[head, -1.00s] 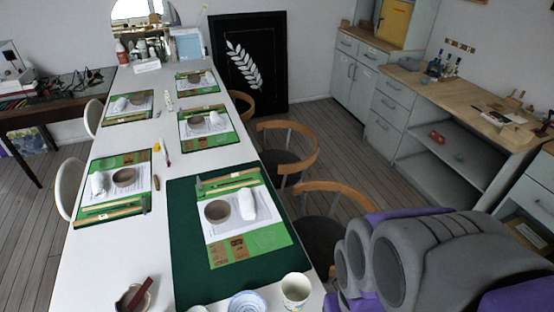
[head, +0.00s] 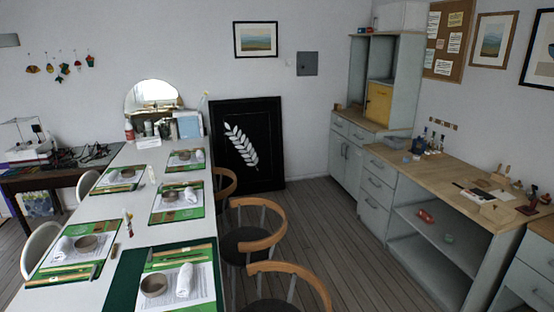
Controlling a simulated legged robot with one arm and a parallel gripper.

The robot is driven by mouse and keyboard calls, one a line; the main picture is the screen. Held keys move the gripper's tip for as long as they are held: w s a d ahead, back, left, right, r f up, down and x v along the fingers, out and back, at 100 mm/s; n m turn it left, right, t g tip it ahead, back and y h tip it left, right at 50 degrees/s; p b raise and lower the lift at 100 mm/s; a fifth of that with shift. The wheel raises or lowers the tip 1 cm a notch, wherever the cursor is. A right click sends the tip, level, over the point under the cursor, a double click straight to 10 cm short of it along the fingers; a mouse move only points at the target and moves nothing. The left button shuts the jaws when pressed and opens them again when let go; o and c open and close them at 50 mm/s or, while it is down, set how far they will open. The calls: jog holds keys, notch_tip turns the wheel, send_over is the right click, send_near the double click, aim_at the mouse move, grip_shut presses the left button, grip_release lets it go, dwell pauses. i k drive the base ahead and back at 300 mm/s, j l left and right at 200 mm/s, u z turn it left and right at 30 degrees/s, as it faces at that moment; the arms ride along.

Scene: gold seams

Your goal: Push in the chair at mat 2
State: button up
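A long white table (head: 130,205) runs away from me on the left, with several green place mats. The nearest mat (head: 127,282) on the right side is dark green and holds a bowl (head: 154,286) and a rolled white towel (head: 185,281). I cannot read mat numbers, so I cannot tell which is mat 2. Three wooden-backed chairs stand along the right side: the nearest chair (head: 291,269), cut off below, the middle chair (head: 270,240) and the far chair (head: 225,188). The nearest and middle chairs' backs stand out from the table edge. My gripper is not in view.
White chairs (head: 38,248) stand on the left side. Grey cabinets (head: 375,205) with a wooden counter line the right side. A black panel with a white leaf (head: 268,150) leans on the back wall. Plank floor (head: 345,240) between chairs and cabinets is clear.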

aim_at(241, 247)
jog(key=i+l, duration=0.2)
jog(key=l, duration=0.15)
jog(key=i+l+u, duration=0.1)
jog(key=i+l, duration=0.25)
jog(key=l, duration=0.3)
jog(key=i+l+u, duration=0.1)
jog(key=l, duration=0.25)
jog(key=i+l, duration=0.25)
jog(key=i+l+u, duration=0.1)
jog(key=l, duration=0.35)
jog(key=i+l, duration=0.25)
jog(key=l, duration=0.15)
jog(key=i+l, duration=0.15)
jog(key=i, duration=0.3)
jog(key=i+l+u, duration=0.15)
jog(key=i, duration=0.35)
jog(key=i+l, duration=0.2)
jog(key=i, duration=0.25)
jog(key=i+l+u, duration=0.15)
jog(key=i, duration=0.7)
